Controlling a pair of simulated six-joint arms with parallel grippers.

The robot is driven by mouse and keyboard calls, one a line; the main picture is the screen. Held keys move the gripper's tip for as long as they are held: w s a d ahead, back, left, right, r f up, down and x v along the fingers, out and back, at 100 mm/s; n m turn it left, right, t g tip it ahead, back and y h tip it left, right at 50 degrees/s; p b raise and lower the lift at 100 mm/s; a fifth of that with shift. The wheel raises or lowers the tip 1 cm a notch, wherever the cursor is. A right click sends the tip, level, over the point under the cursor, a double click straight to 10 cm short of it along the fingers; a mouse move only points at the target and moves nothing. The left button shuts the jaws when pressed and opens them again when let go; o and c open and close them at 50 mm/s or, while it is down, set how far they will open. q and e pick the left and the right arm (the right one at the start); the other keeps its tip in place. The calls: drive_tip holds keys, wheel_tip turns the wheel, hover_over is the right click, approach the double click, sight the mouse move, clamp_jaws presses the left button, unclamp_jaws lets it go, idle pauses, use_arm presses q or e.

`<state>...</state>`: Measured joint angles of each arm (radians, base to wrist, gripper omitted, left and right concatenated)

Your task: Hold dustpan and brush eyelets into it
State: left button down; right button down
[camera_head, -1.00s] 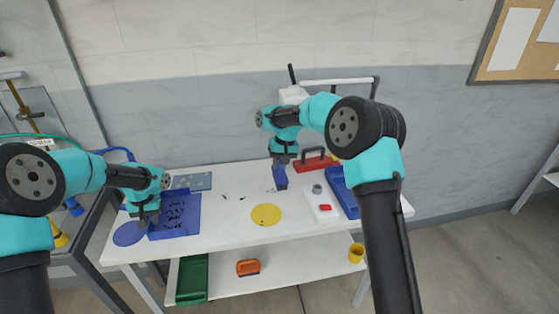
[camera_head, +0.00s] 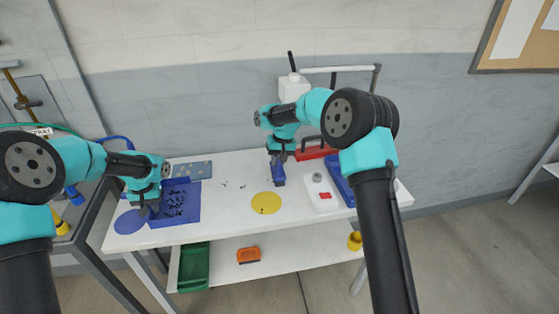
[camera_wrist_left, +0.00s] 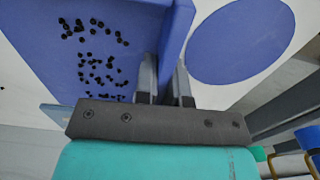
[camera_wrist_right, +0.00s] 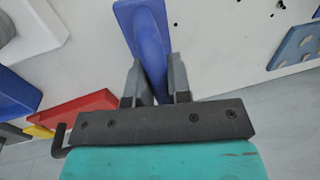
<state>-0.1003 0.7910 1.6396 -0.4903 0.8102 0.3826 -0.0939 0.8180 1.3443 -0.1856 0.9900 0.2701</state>
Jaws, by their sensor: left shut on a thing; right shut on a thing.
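The blue dustpan (camera_head: 187,214) lies on the left of the white table, with many small black eyelets (camera_head: 174,204) scattered in it. The dustpan (camera_wrist_left: 40,42) fills the upper left of the left wrist view. My left gripper (camera_head: 146,209) is shut on the dustpan's left side wall. My right gripper (camera_head: 279,155) is shut on the blue brush (camera_head: 279,174), which points down near the table behind the yellow disc. The brush (camera_wrist_right: 148,30) also shows in the right wrist view. A few loose eyelets (camera_head: 242,187) lie on the table between dustpan and brush.
A flat yellow disc (camera_head: 266,203) lies at mid-table and a blue disc (camera_head: 131,222) left of the dustpan. A grey-blue plate (camera_head: 193,169) lies behind the dustpan. A white box with a red button (camera_head: 325,196), a blue tray (camera_head: 342,188) and a red object (camera_head: 316,152) stand right.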

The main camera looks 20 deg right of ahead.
drive_tip(key=shift+a, duration=1.9)
drive_tip(key=shift+a, duration=0.15)
drive_tip(key=shift+a, duration=2.1)
drive_tip(key=shift+a, duration=0.1)
drive_tip(key=shift+a, duration=2.15)
drive_tip(key=shift+a, duration=2.2)
drive_tip(key=shift+a, duration=2.25)
